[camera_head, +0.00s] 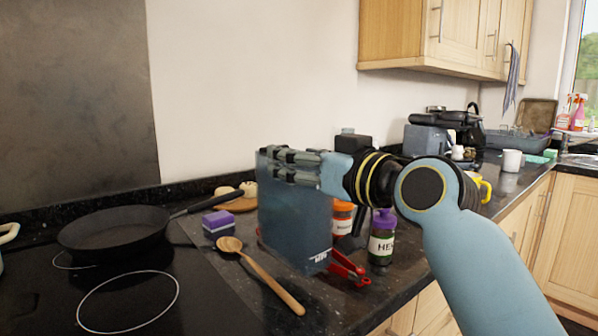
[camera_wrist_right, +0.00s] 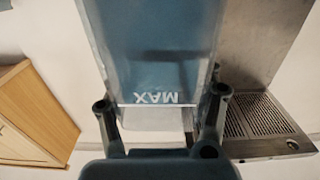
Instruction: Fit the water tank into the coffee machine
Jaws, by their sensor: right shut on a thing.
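The water tank (camera_head: 293,228) is a translucent blue-grey box, upright in the middle of the head view, with small white lettering low on its side. My right gripper (camera_head: 290,165) is shut on its upper part. In the right wrist view the tank (camera_wrist_right: 158,55) fills the middle, with an upside-down MAX mark near my fingers (camera_wrist_right: 160,115). I cannot tell for sure which appliance is the coffee machine. A dark box (camera_head: 354,143) stands behind my gripper, and a black and blue-grey appliance (camera_head: 428,139) stands farther back. My left gripper is not in view.
A frying pan (camera_head: 115,232) sits on the hob at left. A wooden spoon (camera_head: 262,275), purple sponge (camera_head: 218,220), red-handled tool (camera_head: 347,268) and spice jar (camera_head: 381,240) lie or stand close around the tank. A white mug (camera_head: 512,160) is farther right.

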